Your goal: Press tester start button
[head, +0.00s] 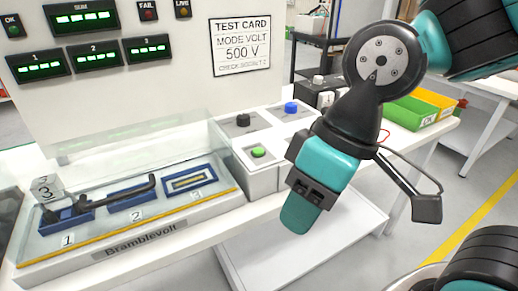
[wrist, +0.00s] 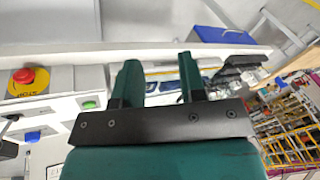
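The tester, marked Bramblevolt (head: 140,241), stands on a white bench. Its grey control box (head: 262,180) carries a green button (head: 258,152), a blue button (head: 291,107) and a black knob (head: 243,120). No label for start is readable. In the wrist view the green button (wrist: 90,104) is left of the fingers, near a red mushroom button (wrist: 22,76) on a yellow base. My gripper (head: 301,215) hangs right of the control box, apart from the green button. In the wrist view my gripper (wrist: 160,75) has its two teal fingers apart, with nothing between them.
A test card (head: 241,46) reads MODE VOLT 500 V. Green (head: 408,112) and yellow bins stand behind my arm. Below is a white shelf (head: 300,250); grey floor lies to the right.

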